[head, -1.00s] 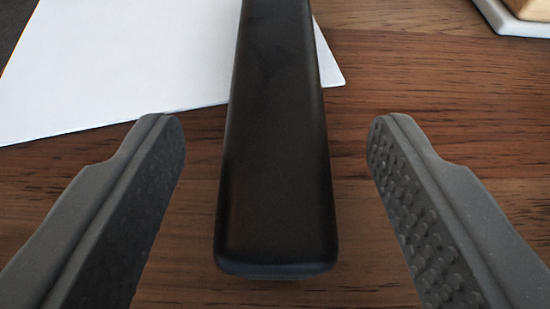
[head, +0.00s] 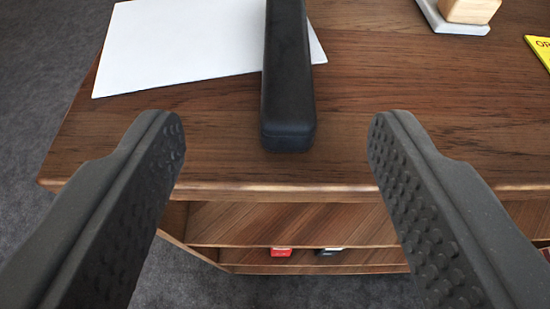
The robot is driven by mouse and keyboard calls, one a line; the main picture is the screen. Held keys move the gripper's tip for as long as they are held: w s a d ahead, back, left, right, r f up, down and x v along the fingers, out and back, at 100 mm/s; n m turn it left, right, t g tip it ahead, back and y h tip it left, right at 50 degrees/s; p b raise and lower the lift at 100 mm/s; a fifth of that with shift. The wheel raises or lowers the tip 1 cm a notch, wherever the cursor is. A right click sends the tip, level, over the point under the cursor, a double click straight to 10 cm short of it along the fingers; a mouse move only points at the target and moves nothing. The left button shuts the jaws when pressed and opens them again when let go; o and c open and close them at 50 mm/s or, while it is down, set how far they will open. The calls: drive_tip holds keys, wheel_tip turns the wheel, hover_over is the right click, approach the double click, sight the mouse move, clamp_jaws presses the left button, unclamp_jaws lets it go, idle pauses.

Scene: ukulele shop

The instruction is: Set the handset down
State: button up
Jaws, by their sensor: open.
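The black handset (head: 287,85) lies on the wooden counter top, its near end a little back from the front edge. Its far end runs out of the top of the picture, and part of it lies over a white sheet. My gripper (head: 275,135) is open and empty. Its two grey studded fingers stand wide apart, left and right of the handset's near end in the picture, and neither touches it.
The white sheet (head: 190,45) lies at the back left of the wooden counter (head: 420,130). A pale block on a grey base (head: 450,22) and a yellow card (head: 542,48) are at the right. Open shelves below hold a small red item (head: 281,253). Grey carpet surrounds the left side.

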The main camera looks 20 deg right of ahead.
drive_tip(key=s+a+r+t, duration=0.1)
drive_tip(key=a+r, duration=0.2)
drive_tip(key=r, duration=0.4)
drive_tip(key=s+a+r+n+y, duration=0.1)
drive_tip(key=a+r, duration=0.2)
drive_tip(key=r, duration=0.5)
drive_tip(key=s+a+r+t, duration=0.1)
drive_tip(key=a+r, duration=0.2)
drive_tip(key=r, duration=0.4)
drive_tip(key=s+a+r+n+y, duration=0.1)
drive_tip(key=s+a+r, duration=0.2)
drive_tip(key=r, duration=0.3)
drive_tip(key=s+a+r+n+y, duration=0.1)
drive_tip(key=s+a+r, duration=0.2)
drive_tip(key=s+r, duration=0.2)
wheel_tip(320, 180, up, 2)
drive_tip(key=shift+s+a+r+y, duration=0.1)
drive_tip(key=shift+s+a+y, duration=0.2)
drive_tip(key=shift+a+y, duration=0.1)
